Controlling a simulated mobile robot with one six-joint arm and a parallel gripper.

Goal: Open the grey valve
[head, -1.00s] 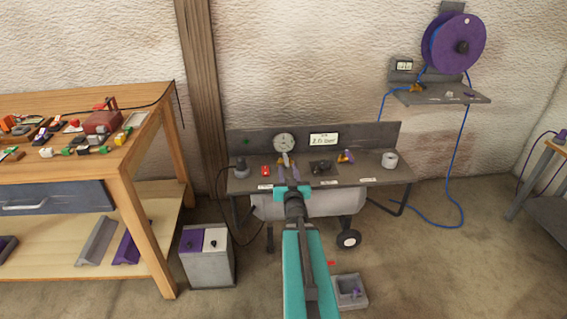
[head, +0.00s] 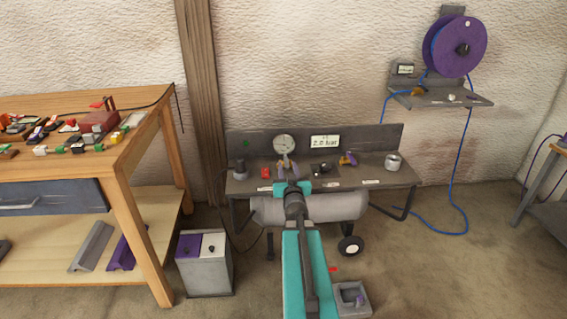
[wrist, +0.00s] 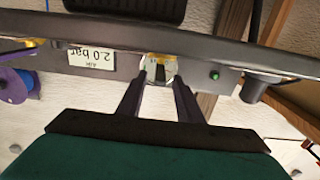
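The bench (head: 388,176) under the wall panel carries a round gauge (head: 284,143). A small valve with a yellow body (wrist: 160,57) shows between my fingertips in the wrist view, in front of the pale gauge face; its handle colour is hard to make out. My gripper (head: 287,165) reaches over the bench in front of the gauge. In the wrist view its two dark fingers (wrist: 160,82) stand apart, so it is open. Whether they touch the valve I cannot tell. Another yellow valve with a purple handle (head: 348,159) sits further right.
A display (head: 325,141) reads 2.0 bar. A red block (head: 266,172), a dark knob (head: 322,170) and a grey cup-like part (head: 393,161) are on the bench. A wooden workbench (head: 140,200) is left. A purple hose reel (head: 454,45) hangs right. A small grey box (head: 351,300) is on the floor.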

